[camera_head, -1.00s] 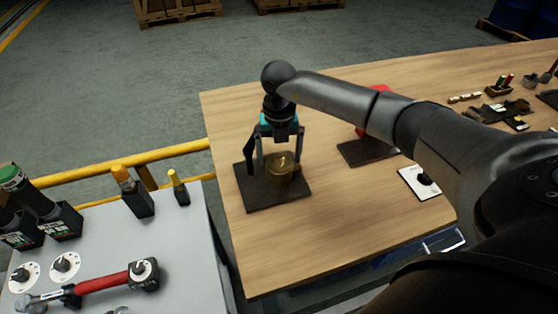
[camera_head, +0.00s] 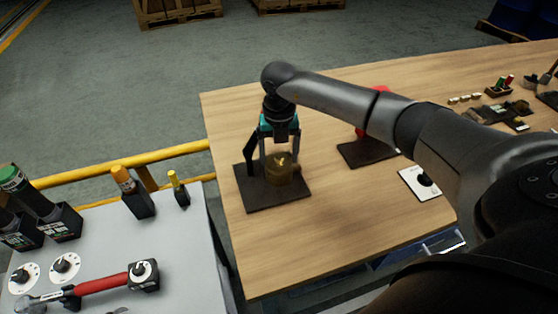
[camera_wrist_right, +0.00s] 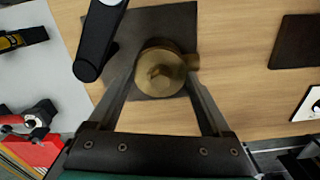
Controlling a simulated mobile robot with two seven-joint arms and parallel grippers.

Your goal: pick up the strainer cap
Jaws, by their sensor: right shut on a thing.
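The strainer cap (camera_wrist_right: 161,73) is a round brass piece with a raised nub on top. It appears to top a brass strainer body with a side port (camera_wrist_right: 192,61); where cap and body meet is hard to see. The brass assembly (camera_head: 284,168) stands upright on a dark square plate (camera_head: 270,201) on the wooden table. My right gripper (camera_head: 278,160) points down over it. Its two fingers straddle the brass and are shut on the cap, as the wrist view shows (camera_wrist_right: 162,82). My left gripper is not in view.
A dark bar (camera_wrist_right: 98,42) stands close beside the gripper. A red-topped item (camera_head: 375,98) on another dark plate (camera_head: 362,153) and a white card (camera_head: 420,184) lie to the right. A grey bench (camera_head: 185,240) with tools is at left. Bare wood (camera_head: 310,240) lies in front.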

